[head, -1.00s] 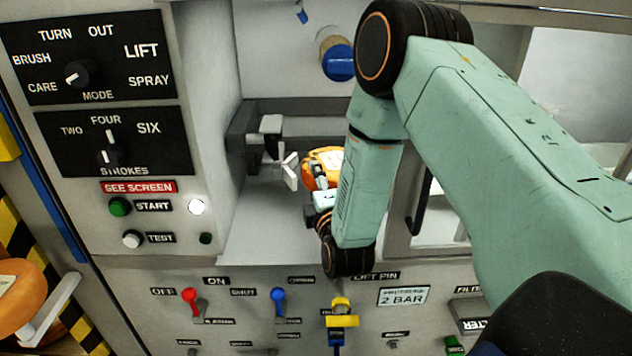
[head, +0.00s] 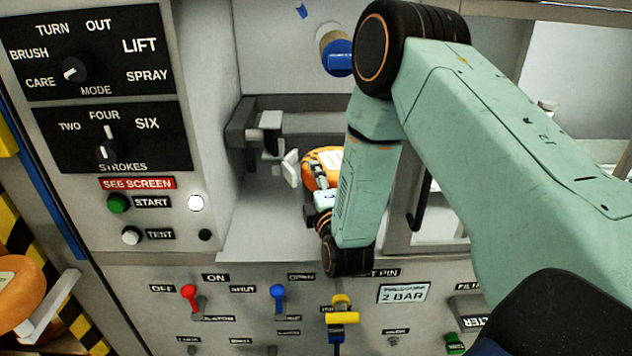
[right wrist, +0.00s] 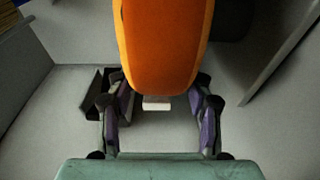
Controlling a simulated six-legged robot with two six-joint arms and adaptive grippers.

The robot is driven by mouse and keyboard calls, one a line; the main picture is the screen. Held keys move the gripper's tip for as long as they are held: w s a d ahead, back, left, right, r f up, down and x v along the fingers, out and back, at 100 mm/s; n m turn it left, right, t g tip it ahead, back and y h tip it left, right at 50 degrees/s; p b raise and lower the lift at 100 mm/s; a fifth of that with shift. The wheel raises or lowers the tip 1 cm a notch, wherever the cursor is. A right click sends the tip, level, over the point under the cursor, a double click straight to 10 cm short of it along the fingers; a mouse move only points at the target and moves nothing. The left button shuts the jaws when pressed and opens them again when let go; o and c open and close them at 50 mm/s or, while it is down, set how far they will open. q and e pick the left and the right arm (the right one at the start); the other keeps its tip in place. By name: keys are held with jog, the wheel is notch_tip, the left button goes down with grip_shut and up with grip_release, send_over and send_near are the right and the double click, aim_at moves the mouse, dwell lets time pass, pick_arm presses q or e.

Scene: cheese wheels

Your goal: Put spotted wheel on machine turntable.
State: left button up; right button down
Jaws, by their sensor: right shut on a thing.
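An orange cheese wheel (head: 323,163) with a pale label is inside the machine's open bay, partly hidden behind my right arm. My right gripper (head: 318,182) is shut on it. In the right wrist view the orange wheel (right wrist: 165,45) stands edge-on between the fingers of my right gripper (right wrist: 155,95). I cannot tell whether the wheel is spotted or touches anything below it. No turntable can be made out clearly; my arm hides part of the bay. My left gripper is not in view.
A grey bracket with a white paddle (head: 290,168) is just left of the held wheel. A blue-capped cylinder (head: 338,57) is above. Control panels (head: 105,137) stand left, and switches line the front below. Another orange wheel (head: 18,300) sits at the lower left.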

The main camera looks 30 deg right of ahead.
jog(key=shift+c, duration=2.3)
grip_release()
jog(key=shift+r, duration=0.15)
jog(key=shift+s+f, duration=0.1)
jog(key=shift+f, duration=0.15)
jog(key=v, duration=1.2)
jog(key=shift+r, duration=0.2)
jog(key=x, duration=1.2)
jog(key=shift+a, duration=0.15)
